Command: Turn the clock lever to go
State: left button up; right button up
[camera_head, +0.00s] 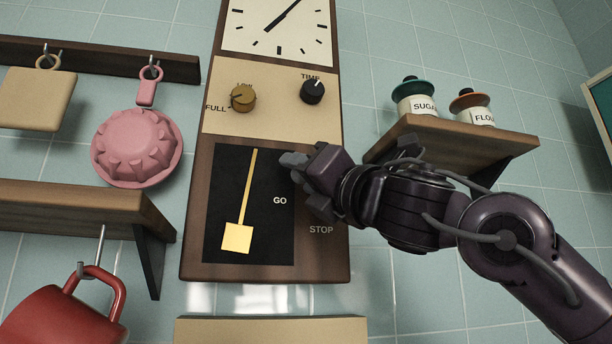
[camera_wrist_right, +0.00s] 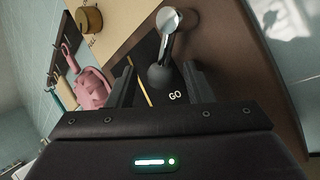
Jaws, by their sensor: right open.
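The wall clock has a dark wooden case (camera_head: 315,268) with a gold pendulum (camera_head: 237,238) in its black window. Its lever shows in the right wrist view as a chrome arm with a dark round knob (camera_wrist_right: 159,77), near the GO label (camera_wrist_right: 174,96). In the head view the lever is hidden by my right gripper, while the GO label (camera_head: 280,200) and STOP label (camera_head: 321,230) show. My right gripper (camera_head: 304,180) is open at the clock's right side. In the wrist view its fingers (camera_wrist_right: 159,85) stand on either side of the knob; contact cannot be told. My left gripper is out of view.
Above the lever are a brass knob (camera_head: 242,98) and a black TIME knob (camera_head: 312,92). A shelf (camera_head: 455,143) with sugar and flour jars is close to my right arm. A pink mould (camera_head: 137,148) and a red mug (camera_head: 63,315) hang at left.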

jog(key=b+v, duration=0.4)
jog(key=v, duration=0.4)
jog(key=shift+r, duration=0.1)
dwell(0.3)
